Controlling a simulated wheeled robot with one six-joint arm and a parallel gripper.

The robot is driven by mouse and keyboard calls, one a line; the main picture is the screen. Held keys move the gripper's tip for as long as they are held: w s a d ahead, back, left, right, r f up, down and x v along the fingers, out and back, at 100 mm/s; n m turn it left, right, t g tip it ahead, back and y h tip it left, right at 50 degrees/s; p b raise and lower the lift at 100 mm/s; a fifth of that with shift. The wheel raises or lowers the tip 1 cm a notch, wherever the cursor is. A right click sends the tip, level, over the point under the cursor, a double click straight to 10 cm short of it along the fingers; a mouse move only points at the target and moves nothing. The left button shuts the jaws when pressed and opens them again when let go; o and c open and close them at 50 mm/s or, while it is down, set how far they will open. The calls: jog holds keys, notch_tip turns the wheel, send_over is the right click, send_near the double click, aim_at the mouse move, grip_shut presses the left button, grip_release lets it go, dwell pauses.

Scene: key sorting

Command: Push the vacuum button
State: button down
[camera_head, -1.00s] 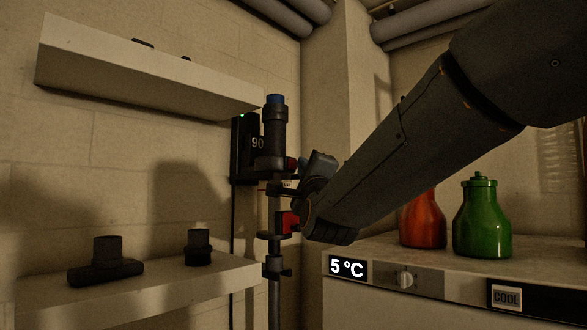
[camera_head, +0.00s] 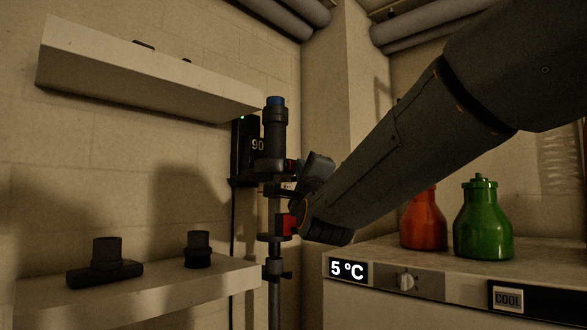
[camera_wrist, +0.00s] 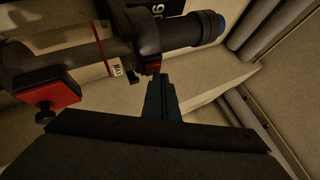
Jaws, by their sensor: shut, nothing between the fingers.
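A dark upright cylinder device with a blue cap (camera_head: 275,103) stands by the wall, clamped on a rod. In the wrist view it lies across the top, its blue end (camera_wrist: 208,27) at the upper right. A small red piece, button-like (camera_wrist: 154,66), is on its side. A larger red block (camera_wrist: 48,95) is farther left. No label tells which is the vacuum button. My gripper (camera_wrist: 158,80) is shut and empty, its teal fingertips close by the small red piece; I cannot tell whether they touch. In the head view the fingers are hard to make out beside the device.
A white wall shelf (camera_head: 140,75) is above left. A lower shelf (camera_head: 190,285) holds two dark fittings. A black box marked 90 (camera_head: 243,158) is behind the device. Red (camera_head: 423,225) and green (camera_head: 483,225) bottles stand on the cooling unit (camera_head: 350,308) at right.

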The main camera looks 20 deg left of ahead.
dwell(0.4)
jog(key=shift+s+d+b, duration=0.3)
jog(key=shift+d+b, duration=0.45)
jog(key=shift+b, duration=0.15)
jog(key=d+b, duration=0.1)
jog(key=s+d+b, duration=0.1)
jog(key=d, duration=0.1)
jog(key=s+d+b, duration=0.1)
jog(key=d, duration=0.1)
jog(key=shift+s+d+b, duration=0.15)
jog(key=shift+d+b, duration=0.1)
jog(key=shift+b, duration=0.15)
